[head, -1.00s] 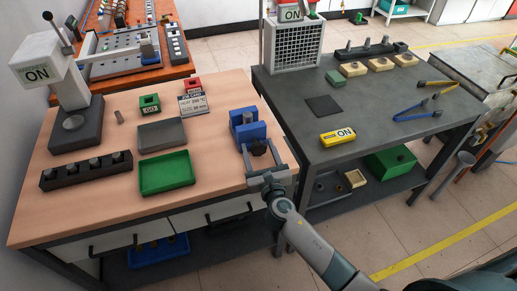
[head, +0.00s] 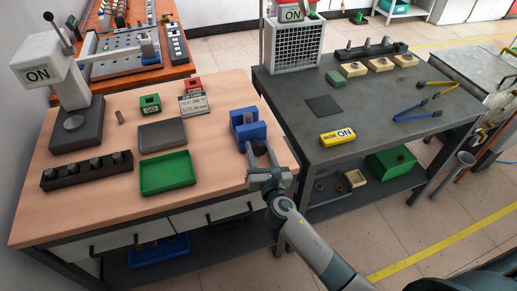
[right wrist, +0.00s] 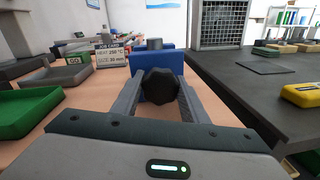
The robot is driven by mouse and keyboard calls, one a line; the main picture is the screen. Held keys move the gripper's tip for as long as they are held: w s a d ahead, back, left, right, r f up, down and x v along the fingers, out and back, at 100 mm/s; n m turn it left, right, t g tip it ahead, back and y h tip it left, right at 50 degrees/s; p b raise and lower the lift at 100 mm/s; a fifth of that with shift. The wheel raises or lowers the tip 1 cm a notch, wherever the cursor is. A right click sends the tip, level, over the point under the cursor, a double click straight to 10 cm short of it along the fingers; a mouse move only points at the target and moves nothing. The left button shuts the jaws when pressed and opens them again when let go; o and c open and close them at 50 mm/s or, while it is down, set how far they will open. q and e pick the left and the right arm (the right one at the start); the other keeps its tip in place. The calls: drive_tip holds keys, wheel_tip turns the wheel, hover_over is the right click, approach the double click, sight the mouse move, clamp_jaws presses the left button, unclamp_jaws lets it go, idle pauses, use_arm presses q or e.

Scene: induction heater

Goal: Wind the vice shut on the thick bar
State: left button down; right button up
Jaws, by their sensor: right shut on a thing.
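The blue vice (head: 250,133) stands near the right edge of the wooden table, with the thick bar (head: 248,118) upright between its jaws. The dark top of the bar also shows above the vice (right wrist: 172,67) in the right wrist view. I cannot tell whether both jaws touch the bar. My right gripper (head: 259,149) reaches the vice from the front. Its two fingers are shut on the sides of the black lobed knob (right wrist: 160,84). My left gripper is not in view.

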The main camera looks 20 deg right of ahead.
drive_tip(key=m, duration=0.3)
drive_tip(key=m+p, duration=0.1)
drive_tip(key=m, duration=0.3)
drive_tip(key=shift+d+g+y, duration=0.1)
drive_tip(key=shift+g+y, duration=0.2)
drive_tip(key=m, duration=0.3)
drive_tip(key=m+y, duration=0.1)
drive_tip(key=m, duration=0.2)
drive_tip(key=shift+m+p, duration=0.35)
drive_tip(key=shift+m, duration=0.05)
drive_tip(key=m, duration=0.5)
drive_tip(key=shift+f+m+y+p, duration=0.1)
drive_tip(key=shift+m+y+p, duration=0.2)
drive_tip(key=shift+m, duration=0.1)
drive_tip(key=m, duration=0.5)
drive_tip(key=shift+f+m+y, duration=0.1)
drive_tip(key=shift+m+y, duration=0.2)
drive_tip(key=shift+s, duration=0.1)
drive_tip(key=o, duration=1)
